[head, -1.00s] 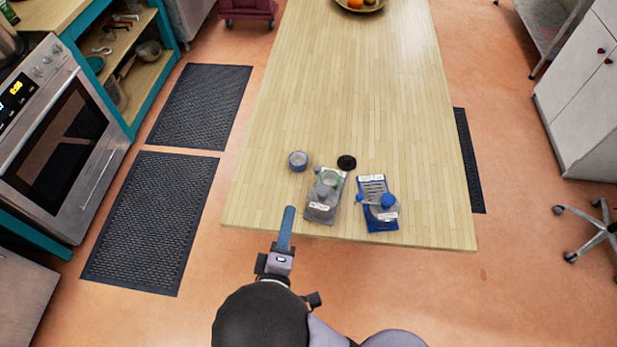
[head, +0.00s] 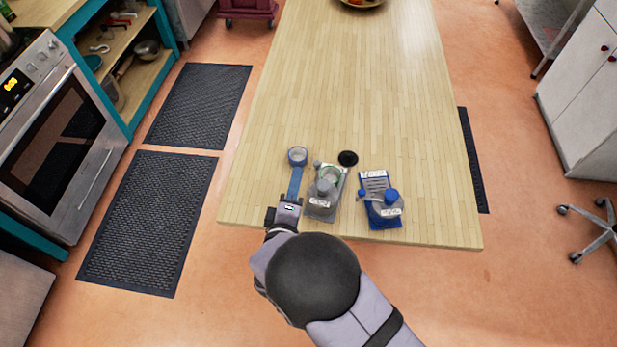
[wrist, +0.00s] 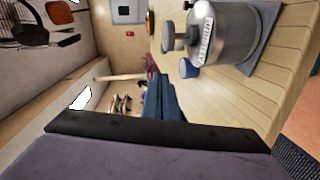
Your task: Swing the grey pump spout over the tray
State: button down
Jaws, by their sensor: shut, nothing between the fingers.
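The grey pump bottle (head: 325,193) stands on a grey tray (head: 340,207) near the table's front edge. Its spout ends in a small grey knob (head: 317,164) at the upper left, seeming to lie outside the tray's left edge. In the wrist view the bottle (wrist: 222,35) with its label is at the top right, and the spout knob (wrist: 174,37) sticks out to its left. My gripper (head: 296,170) is shut and empty, just left of the grey bottle and tray. Its blue fingers also show in the wrist view (wrist: 160,88). I see no contact with the spout.
A small blue-grey cup (head: 297,155) stands just beyond my fingertips. A black round lid (head: 348,158) lies behind the tray. A blue pump bottle (head: 390,205) stands on a blue tray (head: 379,224) to the right. The table (head: 350,90) beyond is mostly clear.

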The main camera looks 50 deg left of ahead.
aim_at(315, 165)
jog(key=shift+w+d+f+b, duration=0.15)
jog(key=shift+w+f, duration=0.1)
jog(key=shift+w, duration=0.65)
jog(key=shift+w+d+f+b, duration=0.1)
jog(key=shift+w+f+b, duration=0.1)
jog(key=shift+w, duration=0.7)
jog(key=shift+w+a+m+t+h, duration=0.15)
jog(key=shift+w+m+t+h, duration=0.1)
jog(key=shift+m+t+h, duration=0.5)
jog(key=shift+w+m+t+h+b, duration=0.25)
jog(key=shift+m+t+h+b, duration=0.35)
jog(key=shift+h, duration=0.35)
jog(key=shift+w+m+t+h, duration=0.2)
jog(key=shift+m+t+h, duration=0.05)
jog(key=shift+m+h, duration=0.3)
jog(key=shift+w+m+t+h, duration=0.2)
jog(key=shift+m+h, duration=0.3)
jog(key=shift+h, duration=0.05)
jog(key=shift+w+d+r, duration=0.1)
jog(key=shift+w+d, duration=0.1)
jog(key=shift+w+a, duration=0.15)
